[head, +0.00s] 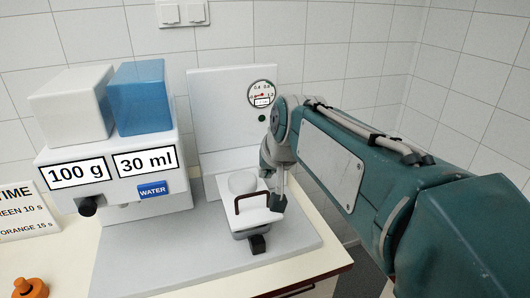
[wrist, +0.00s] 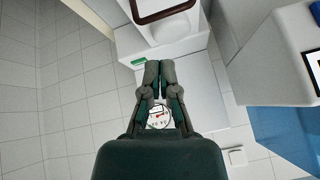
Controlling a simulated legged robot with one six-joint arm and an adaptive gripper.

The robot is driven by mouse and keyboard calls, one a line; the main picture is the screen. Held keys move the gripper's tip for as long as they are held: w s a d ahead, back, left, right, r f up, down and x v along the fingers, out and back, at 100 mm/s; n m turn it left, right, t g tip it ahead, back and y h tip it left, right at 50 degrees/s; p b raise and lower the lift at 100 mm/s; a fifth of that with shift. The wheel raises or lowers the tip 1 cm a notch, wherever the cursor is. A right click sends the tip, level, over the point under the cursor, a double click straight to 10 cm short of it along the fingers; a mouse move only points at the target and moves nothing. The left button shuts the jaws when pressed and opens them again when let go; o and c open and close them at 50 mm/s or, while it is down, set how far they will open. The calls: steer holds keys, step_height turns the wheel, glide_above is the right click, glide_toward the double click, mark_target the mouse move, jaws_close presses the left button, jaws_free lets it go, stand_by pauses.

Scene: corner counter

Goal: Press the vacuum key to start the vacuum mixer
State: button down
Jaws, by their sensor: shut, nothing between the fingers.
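The vacuum mixer has a pale upright back panel (head: 215,105), with a round gauge (head: 262,94) at its upper right. A small dark green round button (head: 262,118) sits just below the gauge; I cannot read a label on it. A white cup-like part with a dark brown handle (head: 237,203) stands in front of the panel. My gripper (head: 277,203) is shut and empty, fingers pointing down beside the handle. In the wrist view, my gripper (wrist: 160,64) shows over the panel, with the gauge (wrist: 158,117) between the finger bases. The round button is hidden there.
A white dispenser marked 100 g and 30 ml (head: 110,165) stands at left, with a white and a blue tank (head: 143,97) on top. An orange knob-like object (head: 30,287) is at the front left. A tiled wall is behind.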

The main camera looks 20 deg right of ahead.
steer(key=w+d+f+m+t, duration=0.1)
steer(key=w+d, duration=0.4)
steer(key=w, duration=0.9)
steer(key=w+d+f+m+t, duration=0.1)
steer(key=w+d+m, duration=0.2)
steer(key=w, duration=1.1)
steer(key=d, duration=0.2)
steer(key=shift+w+d+f+m, duration=0.15)
steer(key=shift+w+d+m, duration=0.05)
steer(key=shift+d+m, duration=0.2)
steer(key=shift+a+f, duration=0.1)
steer(key=shift+f, duration=4.3)
steer(key=shift+f, duration=0.15)
steer(key=shift+s+f, duration=0.1)
steer(key=shift+f, duration=0.1)
steer(key=shift+f, duration=0.45)
steer(key=shift+r, duration=0.85)
